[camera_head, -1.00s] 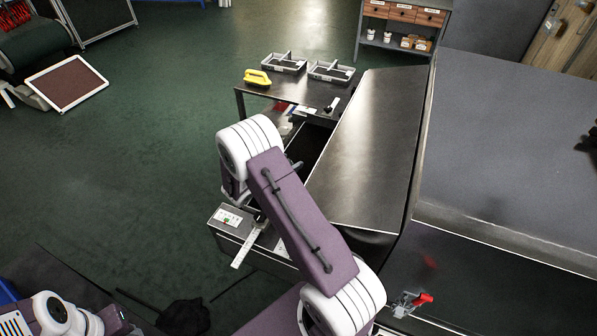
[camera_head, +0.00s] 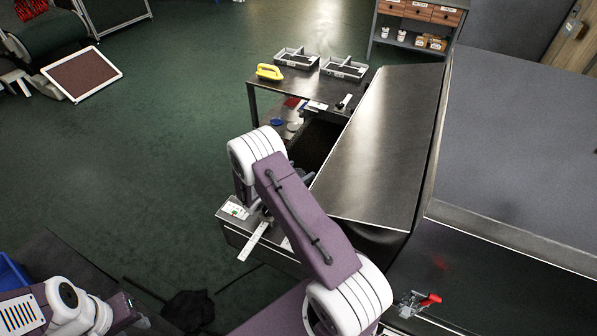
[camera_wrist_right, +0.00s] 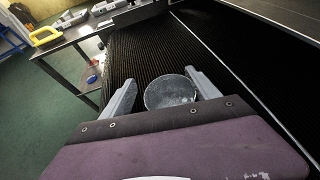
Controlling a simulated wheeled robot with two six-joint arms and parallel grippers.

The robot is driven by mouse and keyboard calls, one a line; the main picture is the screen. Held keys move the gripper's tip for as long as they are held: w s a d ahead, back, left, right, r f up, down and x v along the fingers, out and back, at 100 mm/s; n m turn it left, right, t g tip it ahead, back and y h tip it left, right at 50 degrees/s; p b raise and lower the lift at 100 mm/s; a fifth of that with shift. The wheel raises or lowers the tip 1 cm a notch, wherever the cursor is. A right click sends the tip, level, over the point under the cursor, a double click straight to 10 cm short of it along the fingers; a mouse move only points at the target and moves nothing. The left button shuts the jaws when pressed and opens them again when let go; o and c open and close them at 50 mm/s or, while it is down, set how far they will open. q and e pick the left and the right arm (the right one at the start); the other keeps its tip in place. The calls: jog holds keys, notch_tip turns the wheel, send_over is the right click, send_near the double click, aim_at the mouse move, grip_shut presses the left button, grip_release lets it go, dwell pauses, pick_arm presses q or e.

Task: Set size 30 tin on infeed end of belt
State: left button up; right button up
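The size 30 tin (camera_wrist_right: 170,92) shows in the right wrist view as a round grey disc seen from above. It is over the dark ribbed belt (camera_wrist_right: 140,48); whether it rests on the belt is hard to tell. My right gripper (camera_wrist_right: 160,77) has one finger on each side of the tin. A gap shows between the left finger and the tin; the right finger is close to its edge. In the head view the tin is hidden behind my right arm, and part of the dark belt (camera_head: 316,142) shows beside the sloping metal cover. My left gripper is not visible.
A dark table (camera_head: 300,88) beyond the belt holds two grey trays and a yellow-handled item (camera_head: 269,72). A control box (camera_head: 236,210) and a white ruler-like bar (camera_head: 255,240) are near my right arm.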

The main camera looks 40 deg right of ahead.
jog(key=shift+r, duration=0.2)
jog(key=shift+a+r, duration=0.15)
jog(key=shift+a, duration=0.1)
jog(key=v, duration=1.1)
jog(key=shift+s+a+p, duration=0.15)
jog(key=shift+a+p, duration=0.15)
dwell(0.7)
